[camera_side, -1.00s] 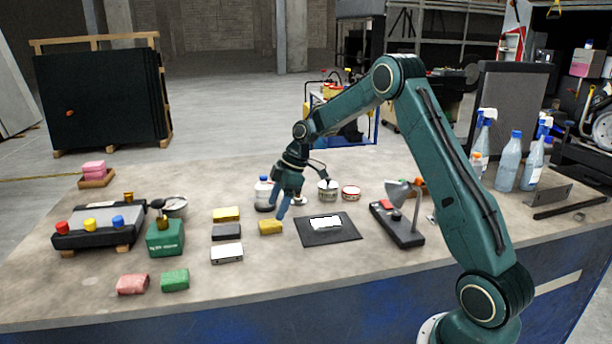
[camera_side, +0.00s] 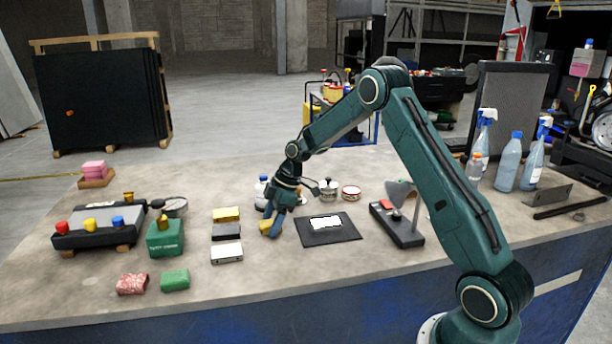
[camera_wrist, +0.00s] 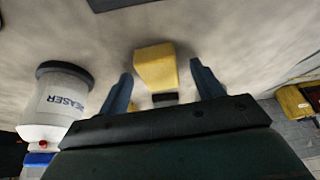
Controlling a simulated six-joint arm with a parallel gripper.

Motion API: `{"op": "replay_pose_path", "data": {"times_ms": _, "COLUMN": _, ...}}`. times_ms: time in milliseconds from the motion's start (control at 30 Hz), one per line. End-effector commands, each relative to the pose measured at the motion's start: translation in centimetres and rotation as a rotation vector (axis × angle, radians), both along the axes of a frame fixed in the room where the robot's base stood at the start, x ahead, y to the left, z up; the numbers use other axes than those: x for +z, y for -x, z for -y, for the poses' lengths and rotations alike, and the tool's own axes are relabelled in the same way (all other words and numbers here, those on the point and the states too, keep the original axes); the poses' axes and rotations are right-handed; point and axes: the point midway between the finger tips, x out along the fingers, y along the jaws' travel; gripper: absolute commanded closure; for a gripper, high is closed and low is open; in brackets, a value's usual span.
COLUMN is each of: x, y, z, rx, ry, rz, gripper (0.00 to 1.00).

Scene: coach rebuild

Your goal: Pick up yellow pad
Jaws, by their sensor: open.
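A yellow pad (camera_side: 265,228) lies on the bench, partly hidden behind my gripper in the side view. In the wrist view the yellow pad (camera_wrist: 155,67) sits between and slightly beyond my two fingertips. My gripper (camera_side: 272,230) is open and low over the pad; in the wrist view its blue fingers (camera_wrist: 161,75) stand apart on either side of it, with visible gaps. A second yellow pad (camera_side: 226,214) lies farther left, behind a dark pad (camera_side: 226,231) and a white-topped pad (camera_side: 226,252).
A degreaser bottle (camera_wrist: 58,98) stands close beside my left finger in the wrist view. A dark mat with a white piece (camera_side: 345,234) lies right of my gripper. Cans (camera_side: 328,190) stand behind. A red pad (camera_side: 132,284) and green pad (camera_side: 175,280) lie front left.

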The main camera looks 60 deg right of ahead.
Motion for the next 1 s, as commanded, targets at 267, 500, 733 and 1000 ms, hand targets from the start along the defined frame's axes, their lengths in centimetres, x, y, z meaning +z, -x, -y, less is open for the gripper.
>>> {"op": "replay_pose_path", "data": {"times_ms": 267, "x": 0.04, "y": 0.00, "z": 0.01, "rx": 0.000, "ry": 0.000, "rz": 0.000, "gripper": 0.42}}
{"op": "replay_pose_path", "data": {"times_ms": 500, "x": 0.04, "y": 0.00, "z": 0.01, "rx": 0.000, "ry": 0.000, "rz": 0.000, "gripper": 0.81}}
{"op": "replay_pose_path", "data": {"times_ms": 733, "x": 0.05, "y": 0.00, "z": 0.01, "rx": 0.000, "ry": 0.000, "rz": 0.000, "gripper": 0.81}}
{"op": "replay_pose_path", "data": {"times_ms": 1000, "x": 0.64, "y": -0.04, "z": 0.03, "rx": 0.001, "ry": 0.000, "rz": 0.002, "gripper": 0.81}}
